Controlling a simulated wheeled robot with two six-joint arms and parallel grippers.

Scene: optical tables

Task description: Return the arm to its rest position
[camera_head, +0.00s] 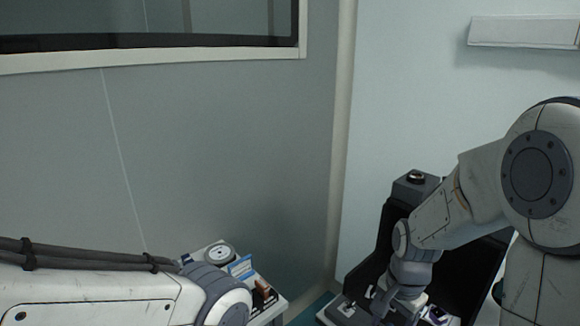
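My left arm (110,295) comes in from the lower left, stretched low across the picture. Its rounded joint (225,295) is at the bottom edge, and its gripper is out of frame. My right arm (480,190) comes in from the right, bent, and reaches down to the bottom edge. Its wrist is low in front of a black panel. My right gripper (395,312) is at the bottom edge, partly cut off and dark, over a light surface with small items. Its fingers cannot be made out clearly.
A small light table (277,308) behind my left arm holds a round grey-white item (219,254), a blue-and-white box (241,267) and a reddish-brown item (262,287). A tall black equipment piece (470,280) stands behind my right forearm. Plain walls and a window fill the back.

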